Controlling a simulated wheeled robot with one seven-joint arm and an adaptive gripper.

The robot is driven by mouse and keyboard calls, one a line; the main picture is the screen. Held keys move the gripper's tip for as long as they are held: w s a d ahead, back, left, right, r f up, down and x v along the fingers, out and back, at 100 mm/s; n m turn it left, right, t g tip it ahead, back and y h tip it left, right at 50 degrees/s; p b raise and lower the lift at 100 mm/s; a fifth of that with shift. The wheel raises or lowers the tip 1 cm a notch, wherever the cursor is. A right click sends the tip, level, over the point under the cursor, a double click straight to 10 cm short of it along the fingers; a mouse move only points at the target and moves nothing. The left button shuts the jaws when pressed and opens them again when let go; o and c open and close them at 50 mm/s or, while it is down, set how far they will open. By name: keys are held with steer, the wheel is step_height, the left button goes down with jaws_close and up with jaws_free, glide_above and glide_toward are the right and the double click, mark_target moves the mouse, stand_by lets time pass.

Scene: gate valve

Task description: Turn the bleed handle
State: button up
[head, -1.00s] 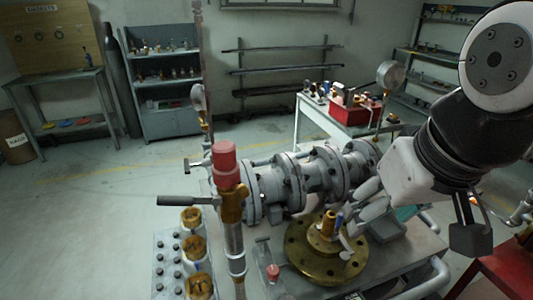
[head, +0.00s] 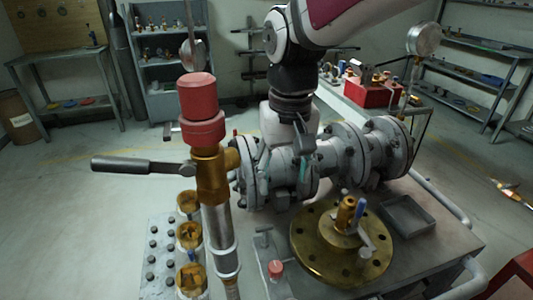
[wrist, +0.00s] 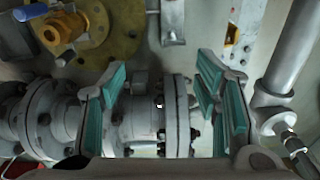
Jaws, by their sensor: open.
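Two levers could be the bleed handle; I cannot tell which. One is a grey lever (head: 135,165) pointing left from a brass valve (head: 210,172) under a red cap. The other is a small blue handle (head: 360,210) on a brass fitting on the round brass flange (head: 300,238); it also shows at the upper left of the wrist view (wrist: 31,12). My gripper (head: 301,158) is right of the capped valve, above the grey flanged pipe (head: 345,150). In the wrist view, its teal-padded fingers (wrist: 163,80) are spread and empty, with the pipe behind them.
A grey tray (head: 408,214) lies right of the flange. A gauge (head: 423,40) rises at the back right, and a red toolbox (head: 368,92) stands behind. Floor on the left is clear.

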steer(key=b, duration=0.1)
glide_above(264, 226)
step_height(264, 226, down, 4)
steer(key=shift+g, duration=0.3)
step_height(264, 226, down, 14)
steer(key=shift+r+b, duration=0.1)
steer(key=shift+b, duration=0.85)
steer(key=c, duration=1.2)
